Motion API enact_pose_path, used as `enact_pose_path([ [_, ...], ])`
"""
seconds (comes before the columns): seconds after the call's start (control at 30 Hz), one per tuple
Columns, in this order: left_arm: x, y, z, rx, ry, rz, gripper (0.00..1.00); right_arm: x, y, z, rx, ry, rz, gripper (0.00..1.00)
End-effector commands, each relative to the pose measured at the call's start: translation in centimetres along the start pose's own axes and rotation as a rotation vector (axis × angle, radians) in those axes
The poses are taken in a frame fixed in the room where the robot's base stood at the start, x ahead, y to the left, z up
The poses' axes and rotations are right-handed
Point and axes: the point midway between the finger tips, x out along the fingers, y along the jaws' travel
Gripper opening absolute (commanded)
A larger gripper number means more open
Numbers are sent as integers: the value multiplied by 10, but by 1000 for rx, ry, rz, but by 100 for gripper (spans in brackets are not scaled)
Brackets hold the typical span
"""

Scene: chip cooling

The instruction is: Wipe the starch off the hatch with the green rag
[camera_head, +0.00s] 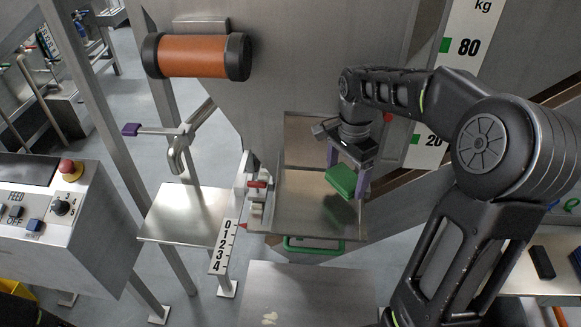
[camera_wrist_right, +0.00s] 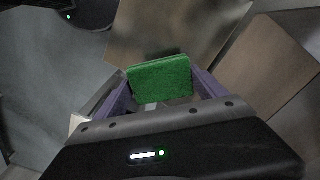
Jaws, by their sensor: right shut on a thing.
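The green rag (camera_head: 341,181) is a thick folded pad. My right gripper (camera_head: 347,172) is shut on it with purple fingers on either side, above a sloped metal tray (camera_head: 300,215). In the right wrist view the rag (camera_wrist_right: 160,80) sits between the two fingers. A pale, whitish patch that looks like starch (camera_head: 269,318) lies on a flat metal panel (camera_head: 312,285) at the bottom of the head view. I cannot tell for sure which metal surface is the hatch. Whether the rag touches the tray is unclear. My left gripper is not in view.
A control box (camera_head: 60,215) with a red button stands at the left. An orange roller (camera_head: 195,56) and a purple-handled valve (camera_head: 160,131) are upper left. A red-handled clamp (camera_head: 257,190) is beside the tray. A scale strip (camera_head: 455,60) stands at the right.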

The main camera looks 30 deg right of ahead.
Motion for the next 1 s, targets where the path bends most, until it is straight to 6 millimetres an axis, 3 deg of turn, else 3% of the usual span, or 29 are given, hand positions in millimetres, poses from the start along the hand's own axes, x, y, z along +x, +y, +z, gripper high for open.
enact_pose_path([
  [0.3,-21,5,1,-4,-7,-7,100,-28,1,-8,-3,0,1,43],
  [1.0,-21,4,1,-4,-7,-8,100,-27,-1,-6,-25,-1,0,43],
])
